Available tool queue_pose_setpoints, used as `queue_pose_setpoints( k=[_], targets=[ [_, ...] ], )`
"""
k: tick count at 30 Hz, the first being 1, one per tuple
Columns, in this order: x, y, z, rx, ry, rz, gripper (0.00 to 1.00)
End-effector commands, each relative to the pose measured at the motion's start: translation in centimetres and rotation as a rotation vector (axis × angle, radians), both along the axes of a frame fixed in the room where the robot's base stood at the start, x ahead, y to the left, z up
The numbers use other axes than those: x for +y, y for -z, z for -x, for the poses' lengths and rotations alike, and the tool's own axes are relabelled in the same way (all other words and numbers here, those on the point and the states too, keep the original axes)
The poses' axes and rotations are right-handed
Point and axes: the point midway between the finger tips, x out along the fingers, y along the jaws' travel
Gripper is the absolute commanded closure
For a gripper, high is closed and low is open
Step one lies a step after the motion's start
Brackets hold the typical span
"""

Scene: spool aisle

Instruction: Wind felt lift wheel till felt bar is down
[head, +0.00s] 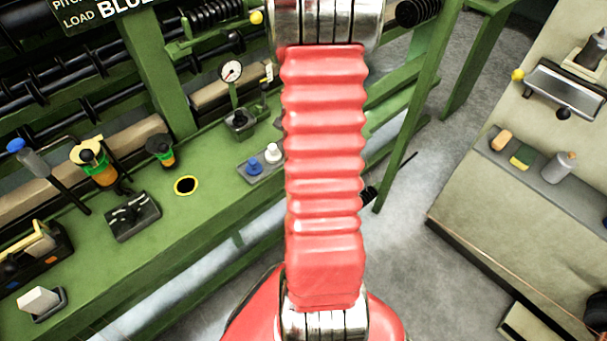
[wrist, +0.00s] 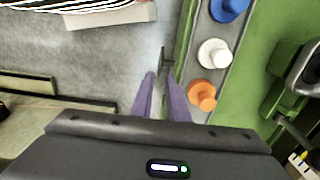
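In the wrist view my gripper (wrist: 161,84) shows two purple fingers with a narrow gap between them and nothing held. A small dark T-shaped part (wrist: 167,62) sticks out from the green bench edge just beyond the fingertips, apart from them. In the head view a black round part with a thin rod (head: 371,193) shows right of my red arm, low beside the green frame. It may be the felt lift wheel, but I cannot tell. A beige bar (head: 212,94) runs along the back of the green machine; I cannot tell whether it is the felt bar. My arm hides the gripper in the head view.
Blue (wrist: 228,8), white (wrist: 214,52) and orange (wrist: 202,95) knobs stand on a grey plate beside my gripper. The green bench (head: 190,230) holds a gauge (head: 230,70), a blue-topped lever (head: 30,158) and jars. A table (head: 470,190) stands right. Grey floor lies between.

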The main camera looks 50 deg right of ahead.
Motion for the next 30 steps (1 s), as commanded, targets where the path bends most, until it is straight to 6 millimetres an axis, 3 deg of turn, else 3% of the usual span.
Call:
queue_pose_setpoints(
  k=[21,30],
  targets=[
    [0.1,9.8,0.0,0.002,-0.002,-0.002,0.86],
    [0.1,11.9,0.0,0.000,-0.002,0.000,0.86]
  ],
)
